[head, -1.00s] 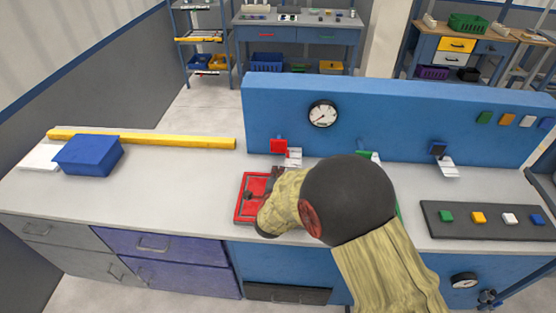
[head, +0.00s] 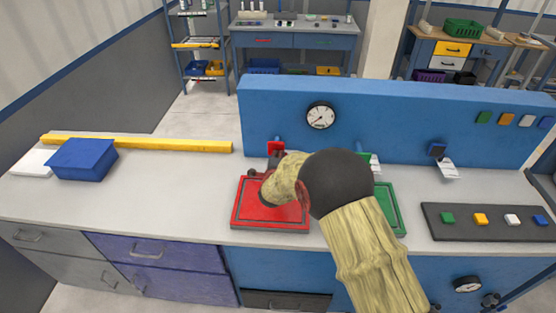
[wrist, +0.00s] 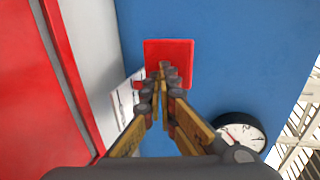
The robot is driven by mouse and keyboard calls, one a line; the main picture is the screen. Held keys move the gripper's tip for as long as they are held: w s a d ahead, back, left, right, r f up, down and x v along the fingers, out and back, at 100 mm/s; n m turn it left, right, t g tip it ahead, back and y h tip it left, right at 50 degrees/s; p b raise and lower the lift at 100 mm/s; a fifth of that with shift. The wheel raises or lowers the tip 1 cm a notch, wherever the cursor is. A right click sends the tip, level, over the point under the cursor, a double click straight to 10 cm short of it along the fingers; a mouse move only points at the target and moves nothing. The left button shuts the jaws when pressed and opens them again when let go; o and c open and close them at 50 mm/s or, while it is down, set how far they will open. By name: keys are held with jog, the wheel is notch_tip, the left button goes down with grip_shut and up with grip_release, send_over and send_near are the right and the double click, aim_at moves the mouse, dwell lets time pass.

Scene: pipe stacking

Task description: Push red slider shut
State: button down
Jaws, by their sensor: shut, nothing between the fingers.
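The red slider (head: 275,148) is a small red block on the front of the blue upright panel, below the gauge. In the wrist view the red slider (wrist: 180,52) shows as a red square straight beyond my fingers. My gripper (wrist: 165,72) is shut and empty, its tips overlapping the lower part of the red square in that view. I cannot tell whether they touch it. In the head view my arm hides much of the gripper, which is near the slider above the back of the red tray (head: 270,225).
A white tag (wrist: 122,95) lies beside the slider. A round gauge (head: 320,116) is on the panel (head: 400,125). A blue box (head: 83,159) and yellow bar (head: 140,143) lie left.

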aim_at(279, 149)
jog(key=w+b, duration=0.1)
jog(key=w, duration=0.3)
jog(key=shift+w+d+f, duration=0.1)
jog(key=shift+w, duration=0.3)
